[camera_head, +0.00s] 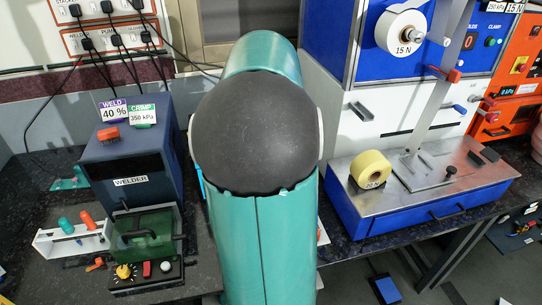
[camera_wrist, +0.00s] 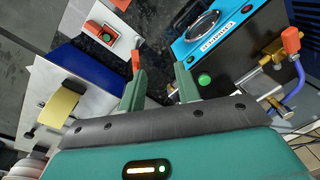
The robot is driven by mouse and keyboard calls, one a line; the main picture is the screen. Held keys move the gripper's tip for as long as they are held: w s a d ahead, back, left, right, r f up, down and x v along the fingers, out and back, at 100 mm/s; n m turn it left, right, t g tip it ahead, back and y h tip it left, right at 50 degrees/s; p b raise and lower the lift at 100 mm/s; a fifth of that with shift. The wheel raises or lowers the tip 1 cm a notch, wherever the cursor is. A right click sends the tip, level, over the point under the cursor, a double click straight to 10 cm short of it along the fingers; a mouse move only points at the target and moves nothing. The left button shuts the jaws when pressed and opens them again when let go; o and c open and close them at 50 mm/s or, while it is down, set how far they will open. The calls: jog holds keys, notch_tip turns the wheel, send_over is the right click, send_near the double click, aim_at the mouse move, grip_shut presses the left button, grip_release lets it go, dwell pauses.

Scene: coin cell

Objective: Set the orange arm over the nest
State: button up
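My gripper (camera_wrist: 161,78) shows in the wrist view with its two green fingers apart and nothing between them. It is above the dark counter beside a blue-topped machine (camera_wrist: 192,50) with a round, glass-like part (camera_wrist: 202,26) and a green button. An orange knob (camera_wrist: 291,40) tops a blue-purple curved piece with brass fittings at the right. A thin red-orange piece (camera_wrist: 136,62) shows by the left fingertip; I cannot tell whether it touches. I cannot tell which orange part is the orange arm, and no nest is clearly identifiable. In the head view my own arm hides the gripper.
A yellow roll (camera_head: 371,169) sits on a metal-topped blue base (camera_head: 420,205).

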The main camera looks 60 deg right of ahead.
jog(key=s+d+f+m+g, duration=0.1)
jog(key=s+d+f+m, duration=0.15)
jog(key=s+d, duration=0.4)
jog(key=f, duration=0.4)
jog(key=w+f, duration=0.1)
jog(key=f, duration=0.3)
jog(key=d+f, duration=0.1)
jog(key=f, duration=0.3)
jog(key=shift+w+f, duration=0.25)
jog(key=shift+f, duration=0.15)
jog(key=shift+c, duration=0.2)
grip_shut()
